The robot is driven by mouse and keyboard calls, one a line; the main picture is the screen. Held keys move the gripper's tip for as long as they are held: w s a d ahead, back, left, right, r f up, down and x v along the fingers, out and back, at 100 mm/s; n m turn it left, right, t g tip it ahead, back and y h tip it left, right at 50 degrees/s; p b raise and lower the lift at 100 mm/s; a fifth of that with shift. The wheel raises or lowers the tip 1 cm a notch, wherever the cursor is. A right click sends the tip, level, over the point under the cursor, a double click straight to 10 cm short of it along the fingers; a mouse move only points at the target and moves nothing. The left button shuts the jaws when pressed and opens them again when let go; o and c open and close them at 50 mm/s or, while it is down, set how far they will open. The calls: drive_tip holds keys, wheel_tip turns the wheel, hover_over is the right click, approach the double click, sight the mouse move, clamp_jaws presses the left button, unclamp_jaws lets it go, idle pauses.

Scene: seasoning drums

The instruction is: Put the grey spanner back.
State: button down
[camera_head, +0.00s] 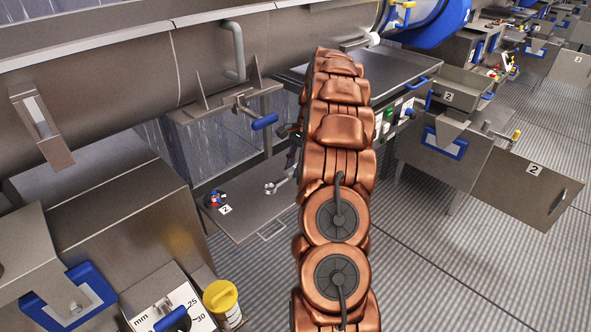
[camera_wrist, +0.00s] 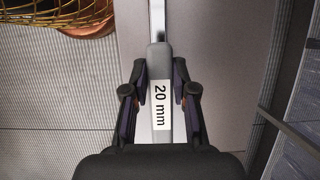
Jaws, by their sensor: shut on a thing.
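The grey spanner (camera_wrist: 157,52) runs up the middle of the wrist view, with a white "20 mm" label on its handle. My gripper (camera_wrist: 160,78) is shut on this handle, one dark finger on each side. The spanner's far end runs out of the top of the wrist view. In the head view a grey spanner head (camera_head: 274,186) shows just left of my copper arm, over a flat metal panel marked 2 (camera_head: 240,208). My arm hides the gripper and most of the spanner there. I cannot tell if the spanner touches the panel.
A small red and blue fitting (camera_head: 214,199) is at the panel's left. A blue-handled valve (camera_head: 264,122) hangs under the big drum (camera_head: 120,75). A yellow-lidded tub (camera_head: 222,300) and a millimetre board (camera_head: 172,310) are at lower left.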

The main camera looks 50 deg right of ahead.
drive_tip(key=shift+w+d+f, duration=0.15)
drive_tip(key=shift+w+d, duration=0.5)
drive_tip(key=shift+d, duration=0.25)
drive_tip(key=shift+s+f+p, duration=0.1)
drive_tip(key=shift+f+p, duration=0.9)
drive_tip(key=shift+f, duration=0.75)
drive_tip(key=shift+f, duration=0.15)
drive_tip(key=c, duration=0.9)
unclamp_jaws()
drive_tip(key=shift+c, duration=0.2)
